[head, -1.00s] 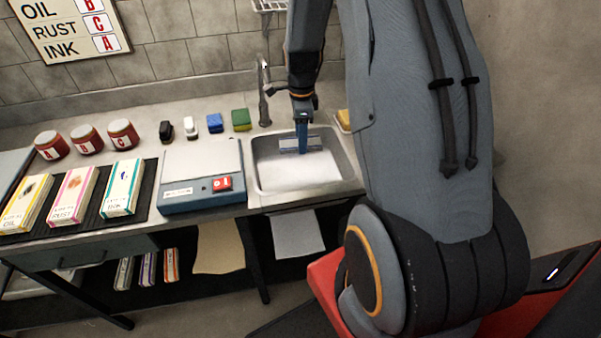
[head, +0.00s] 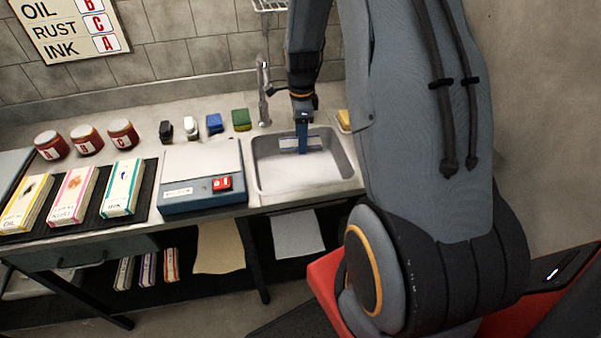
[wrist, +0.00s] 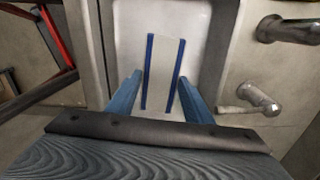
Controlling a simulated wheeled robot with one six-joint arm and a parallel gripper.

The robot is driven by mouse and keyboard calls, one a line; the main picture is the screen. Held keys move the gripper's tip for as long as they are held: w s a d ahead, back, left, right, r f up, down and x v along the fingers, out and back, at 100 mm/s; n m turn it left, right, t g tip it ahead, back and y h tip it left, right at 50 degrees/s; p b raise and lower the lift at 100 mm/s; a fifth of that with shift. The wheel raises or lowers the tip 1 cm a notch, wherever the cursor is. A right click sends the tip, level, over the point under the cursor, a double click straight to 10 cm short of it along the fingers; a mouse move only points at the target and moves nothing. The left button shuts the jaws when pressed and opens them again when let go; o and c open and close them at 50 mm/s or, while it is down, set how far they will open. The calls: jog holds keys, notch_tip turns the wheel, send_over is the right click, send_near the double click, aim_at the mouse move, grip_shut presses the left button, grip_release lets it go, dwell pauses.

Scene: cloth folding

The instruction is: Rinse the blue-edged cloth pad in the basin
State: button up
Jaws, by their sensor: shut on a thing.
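The cloth pad (wrist: 162,75) is pale with a blue strip along each long side. It shows between the two fingers of my gripper (wrist: 160,100) in the wrist view. In the head view the pad (head: 288,146) is a small blue-grey patch inside the sink basin (head: 257,180), towards its back. My gripper (head: 302,146) points down into the basin and is shut on the pad. The fingers hide part of the pad, and the exact grip contact is hard to see.
A faucet (head: 264,95) stands behind the basin, left of my gripper. A grey-blue box with a red switch (head: 221,184) sits left of the basin. A yellow sponge (head: 344,120) lies at right.

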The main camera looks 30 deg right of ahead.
jog(key=shift+r+p, duration=1.3)
jog(key=shift+r, duration=0.75)
jog(key=shift+f, duration=0.1)
